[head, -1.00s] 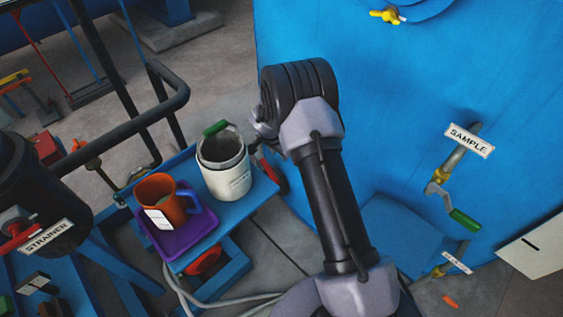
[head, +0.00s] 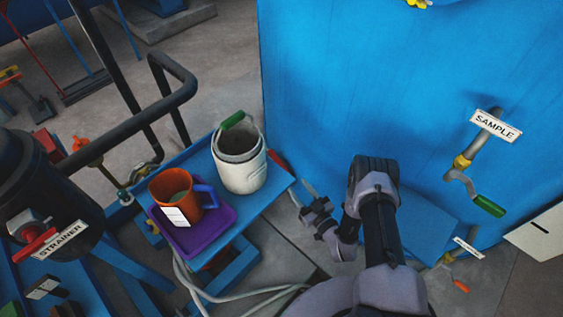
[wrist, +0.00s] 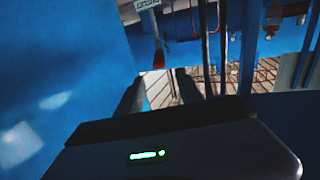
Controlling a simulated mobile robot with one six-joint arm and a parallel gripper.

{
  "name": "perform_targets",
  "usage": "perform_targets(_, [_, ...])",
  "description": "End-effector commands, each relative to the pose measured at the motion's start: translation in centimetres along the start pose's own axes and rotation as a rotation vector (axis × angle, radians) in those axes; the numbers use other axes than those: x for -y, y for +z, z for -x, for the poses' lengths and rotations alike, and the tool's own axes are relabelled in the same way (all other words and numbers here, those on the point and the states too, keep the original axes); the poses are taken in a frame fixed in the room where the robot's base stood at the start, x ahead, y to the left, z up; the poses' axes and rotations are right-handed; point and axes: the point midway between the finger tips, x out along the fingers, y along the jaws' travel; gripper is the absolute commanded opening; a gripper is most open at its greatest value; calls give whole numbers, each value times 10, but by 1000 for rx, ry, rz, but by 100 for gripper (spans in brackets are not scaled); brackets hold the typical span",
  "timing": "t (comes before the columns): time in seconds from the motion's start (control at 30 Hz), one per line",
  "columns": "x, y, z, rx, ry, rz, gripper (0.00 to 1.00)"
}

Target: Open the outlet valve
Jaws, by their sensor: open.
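No label that I can clearly read as outlet shows in the head view. A small valve with an orange handle (head: 461,286) sits low at the blue vessel's foot, under a tag (head: 468,248) too small to read. In the wrist view a red handle (wrist: 158,57) hangs below a white label (wrist: 146,4) that is partly cut off. My gripper (head: 302,194) is low, beside the small blue table's right edge, with its jaws apart and empty. In the wrist view its dark fingers (wrist: 158,86) point toward the red handle, which stands beyond their tips.
The SAMPLE valve's green handle (head: 489,206) sticks out at right. The blue table (head: 262,205) holds a white pot (head: 240,177) and an orange mug (head: 172,190) on a purple tray (head: 228,213). A strainer (head: 62,205) is at left.

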Motion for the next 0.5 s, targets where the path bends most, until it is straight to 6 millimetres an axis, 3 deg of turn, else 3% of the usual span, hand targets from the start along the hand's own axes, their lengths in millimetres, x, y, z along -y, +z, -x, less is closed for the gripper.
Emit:
perform_targets(0.3, [1, 4, -78, -3, -2, 0, 44])
perform_targets(0.5, [0, 3, -116, -2, 0, 0, 44])
